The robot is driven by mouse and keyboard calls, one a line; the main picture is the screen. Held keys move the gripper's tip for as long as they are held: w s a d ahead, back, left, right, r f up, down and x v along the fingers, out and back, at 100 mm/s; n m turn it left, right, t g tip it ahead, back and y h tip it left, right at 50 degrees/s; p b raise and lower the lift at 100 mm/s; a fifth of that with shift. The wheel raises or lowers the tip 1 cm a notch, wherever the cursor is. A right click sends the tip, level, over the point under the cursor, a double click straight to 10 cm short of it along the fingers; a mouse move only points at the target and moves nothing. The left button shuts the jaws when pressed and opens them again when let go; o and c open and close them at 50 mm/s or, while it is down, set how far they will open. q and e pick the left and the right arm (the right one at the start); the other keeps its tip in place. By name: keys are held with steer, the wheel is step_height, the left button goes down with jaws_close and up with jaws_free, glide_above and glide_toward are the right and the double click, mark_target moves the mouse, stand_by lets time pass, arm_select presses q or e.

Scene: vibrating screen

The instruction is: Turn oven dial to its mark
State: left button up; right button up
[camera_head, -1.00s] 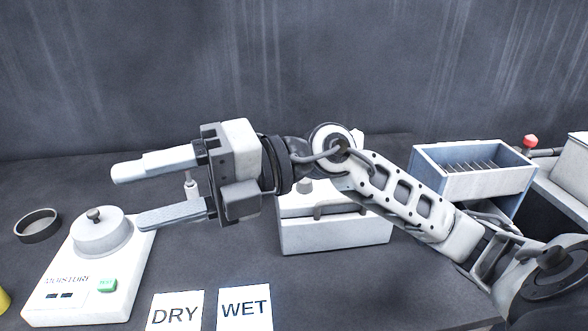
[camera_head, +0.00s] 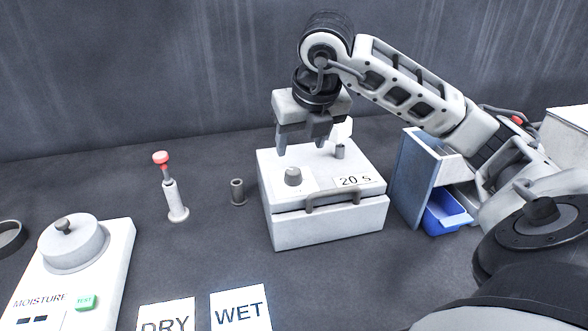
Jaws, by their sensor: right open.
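The oven is a white box (camera_head: 325,226) with a grey front handle (camera_head: 332,197) and a "20 S" label (camera_head: 355,181) on its top. A grey round dial (camera_head: 293,177) sits on a pale plate at the left of the oven's top; its mark is too small to make out. My right gripper (camera_head: 300,150) points down above the oven, behind and slightly above the dial. Its fingers are apart and empty, and do not appear to touch the dial. A small grey post (camera_head: 340,151) stands at the oven's back right. My left gripper is not in view.
The white moisture meter (camera_head: 108,262) with a round lid stands at left. A red-topped plunger (camera_head: 173,195) and a small grey cup (camera_head: 238,192) stand left of the oven. DRY (camera_head: 165,316) and WET (camera_head: 241,309) cards lie in front. A blue-grey box (camera_head: 412,175) and blue tray (camera_head: 445,214) are at right.

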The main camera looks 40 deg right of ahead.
mark_target(294, 171)
steer(key=p+x, duration=0.1)
steer(key=x, duration=0.8)
steer(key=shift+w+f, duration=0.15)
steer(key=c, duration=1)
